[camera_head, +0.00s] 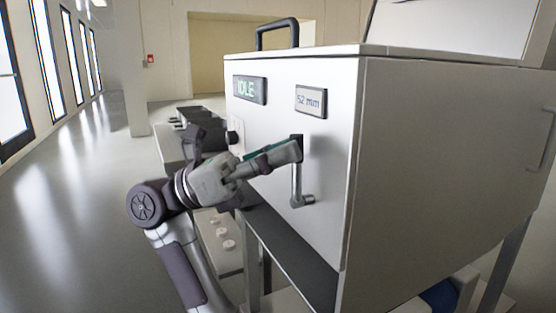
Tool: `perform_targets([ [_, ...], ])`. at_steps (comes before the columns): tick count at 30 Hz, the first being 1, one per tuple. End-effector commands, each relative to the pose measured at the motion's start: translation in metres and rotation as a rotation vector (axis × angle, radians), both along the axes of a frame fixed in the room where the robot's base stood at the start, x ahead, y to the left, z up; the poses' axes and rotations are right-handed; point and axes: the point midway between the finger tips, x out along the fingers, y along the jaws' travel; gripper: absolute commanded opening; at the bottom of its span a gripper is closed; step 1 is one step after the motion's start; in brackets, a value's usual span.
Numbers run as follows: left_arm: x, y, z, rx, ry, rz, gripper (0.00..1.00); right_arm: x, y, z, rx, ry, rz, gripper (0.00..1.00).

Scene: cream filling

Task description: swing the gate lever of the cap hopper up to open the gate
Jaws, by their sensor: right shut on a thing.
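The cap hopper appears to be the large white cabinet (420,160) on the right, with an "IDLE" display (249,90) and a "52 mm" label (311,101) on its front. The gate lever (297,186) is a grey metal bar on this front face. It hangs down below a dark slot, and its lower end bends outward to the right. My right gripper (292,152) is shut at the upper part of the lever, its fingers covering some of it. The exact contact is hidden by the fingers. My left gripper is not in view.
A dark ledge (290,255) runs below the cabinet front. Several small white round pieces (223,231) sit on a lower surface beside my arm. A black handle (277,32) tops the cabinet. Open floor (65,220) lies to the left.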

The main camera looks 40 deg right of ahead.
Motion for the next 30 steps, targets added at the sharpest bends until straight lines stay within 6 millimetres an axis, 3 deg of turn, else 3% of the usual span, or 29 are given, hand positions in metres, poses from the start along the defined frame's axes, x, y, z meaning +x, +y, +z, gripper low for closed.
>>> perform_targets([
  [20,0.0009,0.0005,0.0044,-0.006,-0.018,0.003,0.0,-0.0051,0.0016,-0.0013,-0.011,-0.063,-0.003,0.0],
  [21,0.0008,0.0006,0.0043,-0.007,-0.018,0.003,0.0,-0.0052,0.0016,-0.0014,-0.011,-0.063,-0.003,0.25],
  [22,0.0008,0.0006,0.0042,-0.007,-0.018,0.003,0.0,-0.0051,0.0016,-0.0013,-0.011,-0.063,-0.002,0.29],
  [30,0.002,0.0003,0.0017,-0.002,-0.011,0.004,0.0,-0.0042,0.0015,-0.0004,-0.012,-0.059,-0.001,0.29],
])
